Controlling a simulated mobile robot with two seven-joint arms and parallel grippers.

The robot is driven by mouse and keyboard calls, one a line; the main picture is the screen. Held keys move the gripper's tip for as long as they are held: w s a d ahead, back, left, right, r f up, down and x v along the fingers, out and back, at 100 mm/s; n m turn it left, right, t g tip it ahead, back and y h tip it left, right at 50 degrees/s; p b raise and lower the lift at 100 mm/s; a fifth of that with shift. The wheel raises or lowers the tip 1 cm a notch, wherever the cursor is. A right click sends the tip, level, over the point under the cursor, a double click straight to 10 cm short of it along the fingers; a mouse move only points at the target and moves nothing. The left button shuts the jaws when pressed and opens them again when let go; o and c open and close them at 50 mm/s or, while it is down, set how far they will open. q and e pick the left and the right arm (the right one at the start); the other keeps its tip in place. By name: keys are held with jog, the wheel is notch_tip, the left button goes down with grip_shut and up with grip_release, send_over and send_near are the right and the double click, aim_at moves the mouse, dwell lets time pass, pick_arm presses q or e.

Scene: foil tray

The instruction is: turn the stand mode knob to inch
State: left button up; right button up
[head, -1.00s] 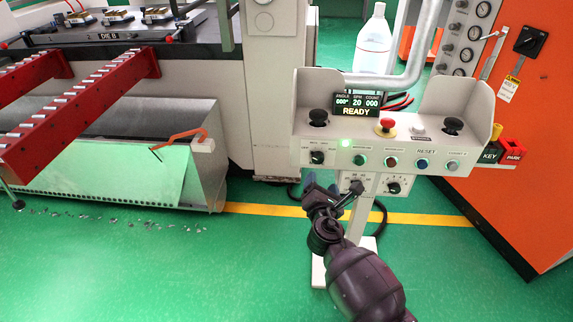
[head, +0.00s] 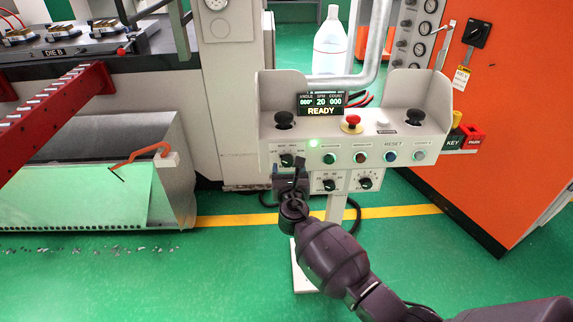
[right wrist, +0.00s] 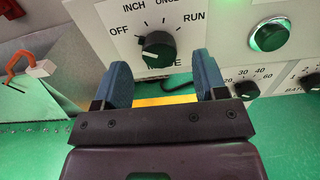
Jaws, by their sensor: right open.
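The stand mode knob (head: 286,160) is a small black dial at the left end of the stand's control panel. In the right wrist view the mode knob (right wrist: 158,48) shows large, with OFF, INCH, a partly cut-off ONCE, and RUN around it. Which label its pointer meets is not clear. My right gripper (right wrist: 162,70) is open, its two blue fingers apart below and to either side of the knob, with nothing between them. In the head view my right gripper (head: 289,178) is just below the knob, partly hidden by its own wrist. My left gripper is out of view.
Buttons, including a green one (right wrist: 270,36), lie right of the knob. Two lower dials (head: 329,185) sit close to the gripper's right. A red emergency button (head: 351,123) and joystick-like black knobs top the panel. An orange cabinet (head: 510,110) stands at right.

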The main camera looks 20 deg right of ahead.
aim_at(288, 163)
jog(key=x, duration=0.2)
jog(key=shift+w+f+b, duration=0.15)
jog(key=shift+w+b, duration=0.15)
jog(key=shift+w, duration=0.05)
jog(key=shift+w+d, duration=0.1)
jog(key=shift+w, duration=0.15)
